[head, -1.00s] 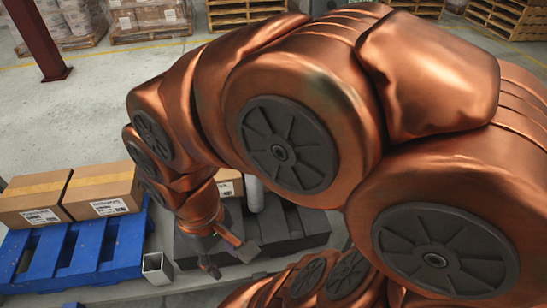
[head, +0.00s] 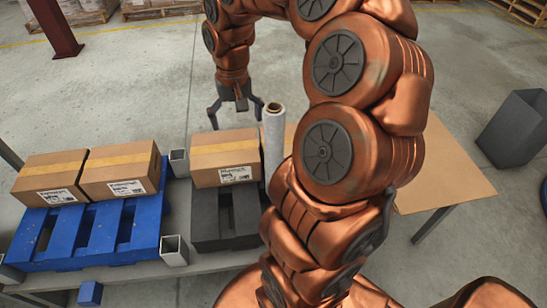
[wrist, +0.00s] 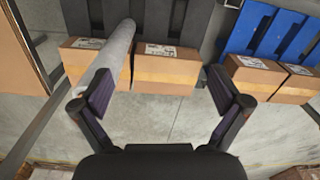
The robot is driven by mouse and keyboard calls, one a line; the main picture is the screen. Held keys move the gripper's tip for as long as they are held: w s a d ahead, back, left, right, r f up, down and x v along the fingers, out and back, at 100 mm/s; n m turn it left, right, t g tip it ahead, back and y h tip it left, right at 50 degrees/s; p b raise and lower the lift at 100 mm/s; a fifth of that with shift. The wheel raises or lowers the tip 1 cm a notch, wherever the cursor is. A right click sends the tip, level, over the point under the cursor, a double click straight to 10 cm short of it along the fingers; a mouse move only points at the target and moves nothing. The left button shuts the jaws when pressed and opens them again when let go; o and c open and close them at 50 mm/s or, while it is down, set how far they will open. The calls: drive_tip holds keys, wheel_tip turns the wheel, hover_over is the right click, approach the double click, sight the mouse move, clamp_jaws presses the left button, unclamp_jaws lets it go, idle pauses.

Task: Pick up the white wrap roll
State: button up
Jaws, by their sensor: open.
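The white wrap roll (head: 273,145) stands upright on the dark pallet, just right of a cardboard box (head: 225,160). My arm hides part of the area at its right. In the wrist view the roll (wrist: 112,58) runs slanting at left, its end near the left finger. My gripper (head: 235,116) is open and empty, left of the roll's top in the head view and seemingly beyond the box. In the wrist view the gripper (wrist: 158,95) has its fingers spread, with the box edge and floor showing between them.
The dark pallet (head: 208,228) sits beside a blue pallet (head: 148,232) with two cardboard boxes (head: 120,172). Grey square posts (head: 174,250) stand at the pallets' edges. A tan tabletop (head: 445,175) and dark bin (head: 513,128) are at right. The floor beyond is open.

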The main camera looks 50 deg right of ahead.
sight(273, 109)
drive_tip(key=d+f+m, duration=0.1)
drive_tip(key=d, duration=0.3)
drive_tip(key=w+d+f+m, duration=0.1)
drive_tip(key=d, duration=0.4)
drive_tip(key=d+f+m, duration=0.2)
drive_tip(key=d, duration=0.2)
drive_tip(key=shift+w+d, duration=0.2)
drive_tip(key=shift+d, duration=0.1)
drive_tip(key=shift+d+f, duration=0.25)
drive_tip(key=shift+d, duration=0.05)
drive_tip(key=shift+w+d+f+p, duration=0.15)
drive_tip(key=shift+f+p, duration=0.35)
drive_tip(key=shift+f, duration=0.75)
drive_tip(key=shift+d+f+p, duration=0.2)
drive_tip(key=shift+f+p, duration=0.25)
drive_tip(key=shift+f, duration=0.85)
drive_tip(key=shift+w+d+f+p, duration=0.15)
drive_tip(key=shift+f+p, duration=0.35)
drive_tip(key=shift+f, duration=0.75)
drive_tip(key=shift+s+a+f, duration=0.1)
drive_tip(key=c, duration=1.7)
